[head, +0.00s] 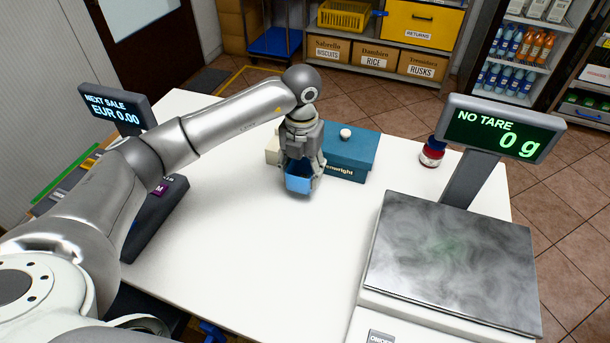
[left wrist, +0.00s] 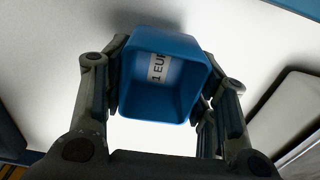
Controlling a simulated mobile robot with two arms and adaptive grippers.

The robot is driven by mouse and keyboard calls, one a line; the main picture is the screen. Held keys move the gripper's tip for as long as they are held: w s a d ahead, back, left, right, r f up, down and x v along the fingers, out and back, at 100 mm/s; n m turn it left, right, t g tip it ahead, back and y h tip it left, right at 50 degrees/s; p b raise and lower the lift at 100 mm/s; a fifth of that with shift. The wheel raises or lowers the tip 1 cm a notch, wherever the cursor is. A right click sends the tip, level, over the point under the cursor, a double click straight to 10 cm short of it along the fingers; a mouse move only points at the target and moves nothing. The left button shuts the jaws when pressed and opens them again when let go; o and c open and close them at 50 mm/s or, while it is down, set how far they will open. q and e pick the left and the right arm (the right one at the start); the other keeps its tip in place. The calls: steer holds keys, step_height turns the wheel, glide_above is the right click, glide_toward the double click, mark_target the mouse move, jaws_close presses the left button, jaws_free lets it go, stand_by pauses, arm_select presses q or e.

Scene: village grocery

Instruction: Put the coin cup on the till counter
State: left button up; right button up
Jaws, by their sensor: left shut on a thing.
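The coin cup (head: 298,183) is a small blue square cup. My left gripper (head: 301,172) is shut on it from above, over the white till counter (head: 230,240). In the left wrist view the cup (left wrist: 162,85) sits between the two fingers, its open top toward the camera. A white label reading "1 EUR" shows inside it. The cup looks upright and close to the counter top; I cannot tell whether it touches. My right gripper is not in view.
A teal box (head: 348,155) with a white knob stands just behind the gripper. The till (head: 155,215) is at the left. The counter's middle front is clear.

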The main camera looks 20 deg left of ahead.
mark_target(302, 175)
arm_select(q)
steer(key=shift+w+d+f, duration=0.1)
steer(key=shift+w+f, duration=0.1)
steer(key=shift+f, duration=0.05)
steer(key=shift+w+f, duration=0.15)
steer(key=shift+f, duration=0.05)
step_height(302, 175, down, 3)
steer(key=shift+w+d+p, duration=0.1)
steer(key=shift+d+p, duration=0.05)
steer(key=shift+p, duration=0.25)
steer(key=shift+f, duration=0.35)
steer(key=o, duration=0.8)
steer(key=shift+o, duration=0.2)
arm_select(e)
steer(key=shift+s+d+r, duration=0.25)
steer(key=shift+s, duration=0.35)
